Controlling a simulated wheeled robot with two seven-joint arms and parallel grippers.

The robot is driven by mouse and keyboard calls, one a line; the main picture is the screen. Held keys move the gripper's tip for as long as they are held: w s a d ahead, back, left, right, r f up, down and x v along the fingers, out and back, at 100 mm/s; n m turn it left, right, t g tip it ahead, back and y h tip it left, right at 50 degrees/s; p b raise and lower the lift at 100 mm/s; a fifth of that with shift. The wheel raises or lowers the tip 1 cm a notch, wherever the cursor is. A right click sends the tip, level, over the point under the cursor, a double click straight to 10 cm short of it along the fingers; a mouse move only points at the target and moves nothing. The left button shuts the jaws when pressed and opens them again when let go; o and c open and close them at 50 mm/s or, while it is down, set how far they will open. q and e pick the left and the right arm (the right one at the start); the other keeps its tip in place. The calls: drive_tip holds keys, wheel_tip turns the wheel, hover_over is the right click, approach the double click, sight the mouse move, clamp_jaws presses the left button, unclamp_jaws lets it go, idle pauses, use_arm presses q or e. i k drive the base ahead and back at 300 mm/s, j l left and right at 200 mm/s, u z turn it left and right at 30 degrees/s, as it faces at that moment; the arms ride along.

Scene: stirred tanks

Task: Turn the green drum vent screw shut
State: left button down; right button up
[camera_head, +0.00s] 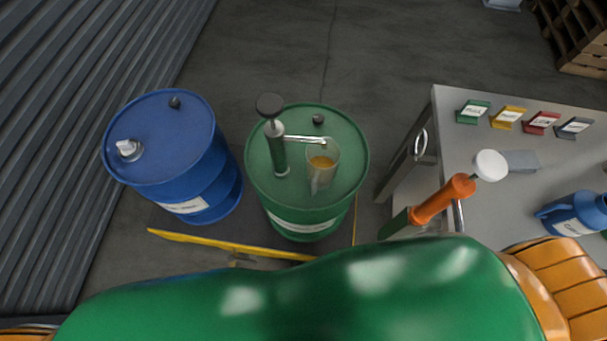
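The green drum (265,195) stands upright in the middle of the head view. A small dark vent screw (318,119) sits on the far part of its lid. How far it is screwed in is too small to tell. A hand pump (276,146) with a dark round knob stands on the lid left of the screw. Its metal spout points right, over a clear beaker (322,178) holding amber liquid. The spout lies on the near side of the screw. Neither of my grippers shows in this view.
A blue drum (160,165) stands close on the left. A grey table (468,145) on the right bears coloured label stands and a blue jug (575,213). An orange pump-like tool (440,202) with a white knob is at its left edge. Floor behind the drums is clear.

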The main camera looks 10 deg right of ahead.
sight(317, 119)
drive_tip(key=k+l+z, duration=0.1)
drive_tip(key=z, duration=0.3)
drive_tip(key=k+l+z, duration=0.1)
drive_tip(key=z, duration=0.3)
drive_tip(key=k+l+z, duration=0.1)
drive_tip(key=z, duration=0.3)
drive_tip(key=i+l, duration=0.05)
drive_tip(key=l, duration=0.05)
